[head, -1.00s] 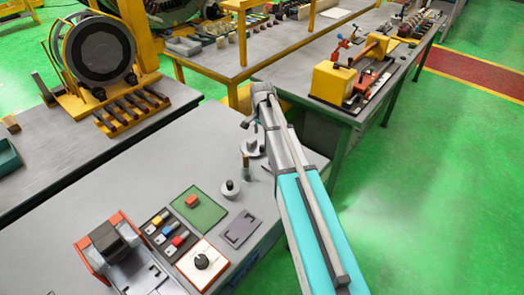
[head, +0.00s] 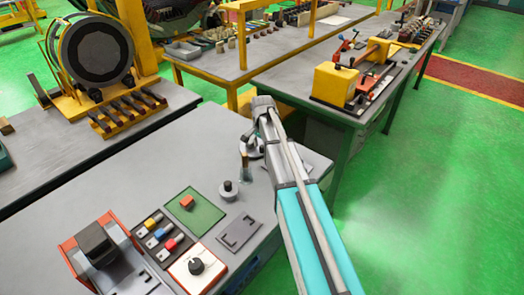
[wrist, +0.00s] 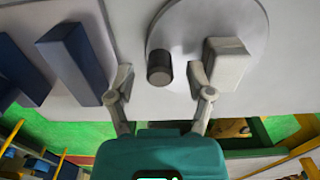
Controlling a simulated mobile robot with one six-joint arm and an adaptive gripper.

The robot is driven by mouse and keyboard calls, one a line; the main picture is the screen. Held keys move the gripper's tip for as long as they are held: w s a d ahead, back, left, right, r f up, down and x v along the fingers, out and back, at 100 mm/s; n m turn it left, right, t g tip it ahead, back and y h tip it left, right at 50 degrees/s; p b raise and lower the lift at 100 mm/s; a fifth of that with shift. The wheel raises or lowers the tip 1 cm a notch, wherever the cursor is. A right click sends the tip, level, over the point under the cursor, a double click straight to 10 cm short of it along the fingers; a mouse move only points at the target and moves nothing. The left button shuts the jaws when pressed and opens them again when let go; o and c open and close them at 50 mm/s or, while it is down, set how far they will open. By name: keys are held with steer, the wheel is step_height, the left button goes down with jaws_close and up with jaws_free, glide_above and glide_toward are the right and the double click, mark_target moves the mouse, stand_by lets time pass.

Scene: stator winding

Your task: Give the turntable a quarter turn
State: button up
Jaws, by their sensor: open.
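The turntable is a pale grey round disc (wrist: 205,25) at the top of the wrist view. A short dark peg (wrist: 160,68) stands near its left edge, and a light grey block (wrist: 228,62) sits to the right. My gripper (wrist: 160,78) is open, with one finger on each side of the peg. The right finger is close beside the light block; I cannot tell whether they touch. In the head view my gripper (head: 246,138) points down over the disc (head: 252,152) near the table's far right edge and hides part of it.
Two dark blue blocks (wrist: 70,60) lie left of the gripper in the wrist view. In the head view, a small upright post (head: 244,165), a grey knob (head: 228,190), a green plate (head: 193,210) and a control box (head: 198,266) stand nearer. The table's left middle is clear.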

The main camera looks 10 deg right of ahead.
steer(key=shift+f, duration=0.25)
steer(key=shift+c, duration=0.3)
jaws_close()
